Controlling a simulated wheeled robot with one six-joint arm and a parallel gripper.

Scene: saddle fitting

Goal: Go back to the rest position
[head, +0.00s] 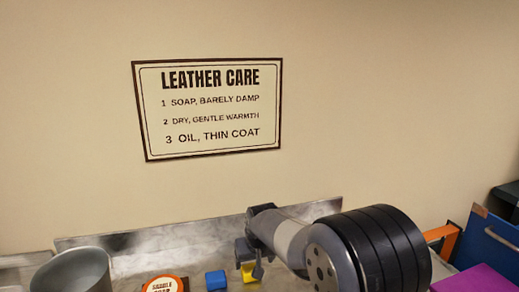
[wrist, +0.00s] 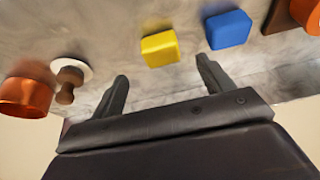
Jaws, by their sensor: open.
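My gripper (wrist: 162,78) is open in the wrist view, its two dark fingers spread apart with nothing between them. In the head view my gripper (head: 252,258) is partly hidden by my own arm and hangs over the back of the metal worktop. A yellow block (wrist: 160,48) lies beyond the fingertips in the wrist view, with a blue block (wrist: 229,29) beside it. The head view also shows the yellow block (head: 248,273), partly covered by the gripper, and the blue block (head: 216,280) just left of it.
A grey pot (head: 70,272) and an orange-rimmed soap tin (head: 166,285) stand left of the blocks. A copper-coloured vessel (wrist: 25,97) and a brown knobbed item (wrist: 68,78) show in the wrist view. A blue bin (head: 485,246) and purple surface (head: 474,280) are at right. A sign (head: 210,108) hangs behind.

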